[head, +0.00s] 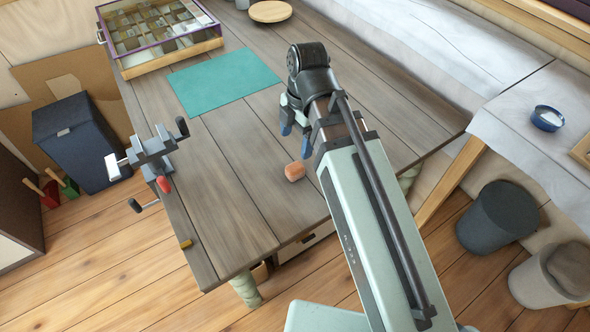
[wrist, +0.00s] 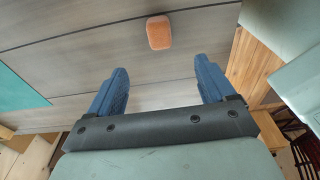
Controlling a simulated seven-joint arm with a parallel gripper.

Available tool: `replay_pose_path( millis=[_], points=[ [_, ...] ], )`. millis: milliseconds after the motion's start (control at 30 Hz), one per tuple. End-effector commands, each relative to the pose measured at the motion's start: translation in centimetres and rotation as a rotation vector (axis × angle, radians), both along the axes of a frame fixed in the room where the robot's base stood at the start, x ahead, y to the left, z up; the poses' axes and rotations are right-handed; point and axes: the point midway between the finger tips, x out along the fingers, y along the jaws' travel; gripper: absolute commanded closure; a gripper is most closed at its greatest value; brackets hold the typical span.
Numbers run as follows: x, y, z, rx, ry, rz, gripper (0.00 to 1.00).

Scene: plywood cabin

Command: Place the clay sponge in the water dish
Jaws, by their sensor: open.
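The clay sponge (head: 295,171) is a small orange-brown block with a paler top, lying on the grey plank table near its front edge. In the wrist view the sponge (wrist: 159,32) lies beyond the fingertips, roughly centred between them. My gripper (head: 294,128) is above the table, up and slightly left of the sponge in the head view. Its blue fingers (wrist: 160,84) are apart with nothing between them. A small blue dish with a white inside (head: 547,118), likely the water dish, stands on the cloth-covered surface at the right.
A teal mat (head: 224,80) and a glass-topped case (head: 160,34) lie on the table (head: 235,190). A vise (head: 150,158) is clamped at the left edge. A round wooden board (head: 270,11) lies at the back. Bins (head: 497,216) stand on the floor at right.

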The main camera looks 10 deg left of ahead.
Motion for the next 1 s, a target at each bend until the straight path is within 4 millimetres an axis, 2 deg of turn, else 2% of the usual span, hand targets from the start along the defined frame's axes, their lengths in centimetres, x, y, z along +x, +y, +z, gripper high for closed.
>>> replay_pose_path(
  millis=[233,467,667,1000],
  points=[
    [-1.2,2.2,-2.8,-0.053,0.033,0.045,0.17],
    [-1.0,2.1,-3.6,-0.115,0.034,-0.158,0.17],
    [-0.6,1.7,-4.0,-0.161,0.027,-0.39,0.17],
    [0.0,1.1,-4.0,-0.237,-0.002,-1.005,0.17]
  ],
)
